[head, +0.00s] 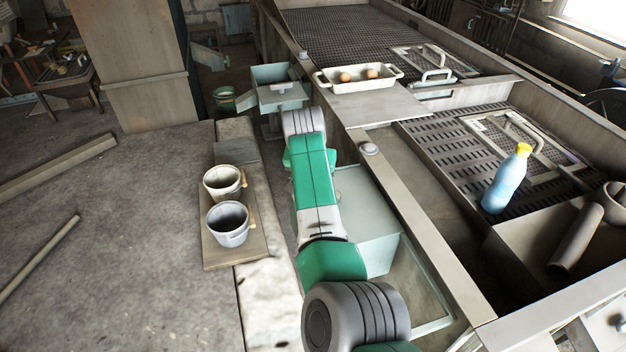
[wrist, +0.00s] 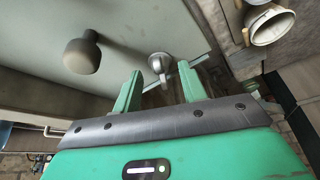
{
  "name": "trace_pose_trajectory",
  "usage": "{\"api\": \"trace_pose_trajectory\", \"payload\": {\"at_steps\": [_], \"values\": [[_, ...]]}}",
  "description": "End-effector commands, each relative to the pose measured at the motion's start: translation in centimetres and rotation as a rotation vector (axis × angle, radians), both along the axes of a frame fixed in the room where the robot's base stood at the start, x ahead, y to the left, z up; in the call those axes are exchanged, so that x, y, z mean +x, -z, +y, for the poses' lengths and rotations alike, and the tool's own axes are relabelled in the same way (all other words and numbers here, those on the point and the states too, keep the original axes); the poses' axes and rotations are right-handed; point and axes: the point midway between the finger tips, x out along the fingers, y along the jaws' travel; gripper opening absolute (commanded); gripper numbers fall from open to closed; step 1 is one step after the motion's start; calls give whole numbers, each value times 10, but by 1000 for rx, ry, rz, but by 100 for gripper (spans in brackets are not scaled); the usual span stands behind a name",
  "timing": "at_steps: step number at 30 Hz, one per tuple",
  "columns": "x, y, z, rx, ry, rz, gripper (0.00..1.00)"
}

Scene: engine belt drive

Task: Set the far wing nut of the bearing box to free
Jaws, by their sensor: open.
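My gripper (wrist: 160,70) is open in the wrist view, its two green fingers apart. A small grey metal piece, which looks like a wing nut (wrist: 159,62), shows between the fingertips at the edge of a grey-green panel. The depth gap is unclear, and I cannot tell the wing's set position. The panel seems to belong to the pale teal box (head: 372,215) beside my arm in the head view; I take it as the bearing box. My arm hides the gripper and this nut in the head view.
A rounded dark knob (wrist: 82,55) stands left of the nut; a similar knob (head: 368,149) sits on the rail. Two cups (head: 228,223) stand on a board at left. A tray (head: 358,87) with two round brown items and a blue bottle (head: 506,180) are at right.

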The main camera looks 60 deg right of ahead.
Motion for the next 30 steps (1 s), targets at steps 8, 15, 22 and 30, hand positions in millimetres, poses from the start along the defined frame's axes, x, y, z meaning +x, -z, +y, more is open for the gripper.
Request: {"api": "trace_pose_trajectory", "payload": {"at_steps": [8,15,22,30], "values": [[2,12,-5,-2,1,-2,42],[2,12,-4,-1,0,-1,18],[2,12,-4,-1,-3,-1,0],[0,8,-5,0,-91,-1,0]]}}
